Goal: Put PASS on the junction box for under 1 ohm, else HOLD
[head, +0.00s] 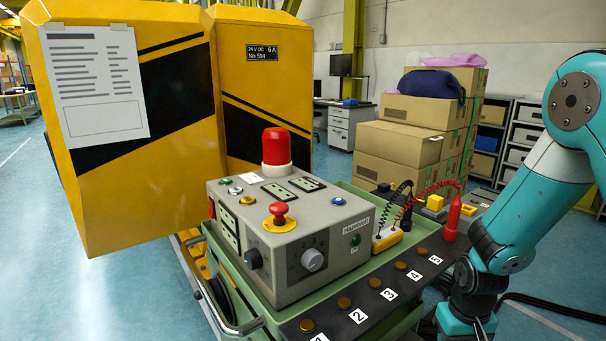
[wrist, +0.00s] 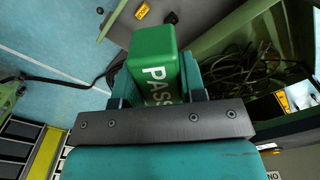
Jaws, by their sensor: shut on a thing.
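My gripper (wrist: 155,85) is shut on a green block with PASS in white letters (wrist: 152,50), seen in the wrist view. One finger shows on each side of the block, and the lettering is partly hidden by the gripper's dark crossbar. In the head view my arm comes down at the right; the PASS block does not show there. I cannot tell for sure which thing is the junction box. A small yellow and white device with coiled black and red leads (head: 388,240) stands on the cart; no reading is legible. No HOLD block is recognisable.
A grey control box (head: 300,225) with a red lamp and red button stands on a green cart. The cart's dark front strip (head: 425,255) has numbered brass studs and a red probe (head: 452,215). Yellow cabinets (head: 150,190) stand behind. The wrist view shows a cable tangle (wrist: 250,70).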

